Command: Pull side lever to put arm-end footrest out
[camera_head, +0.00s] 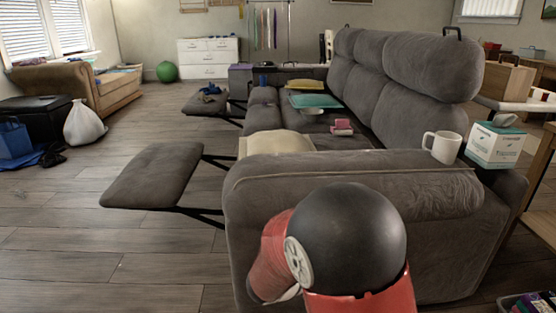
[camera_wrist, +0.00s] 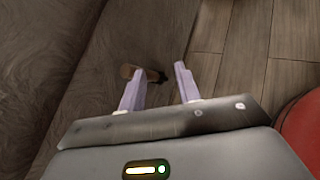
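The grey sofa (camera_head: 350,190) stands with its near armrest towards me. The arm-end footrest (camera_head: 155,175) sticks out to the left on dark metal struts, raised and roughly level. In the wrist view the sofa's side panel (camera_wrist: 75,60) fills the left. In the head view my arm hides the gripper.
A second footrest (camera_head: 205,105) is out farther back. A white mug (camera_head: 442,146) and a tissue box (camera_head: 495,145) stand at the sofa's near right. Wooden floor (camera_head: 60,240) is clear at the left. A white bag (camera_head: 85,122) lies farther back.

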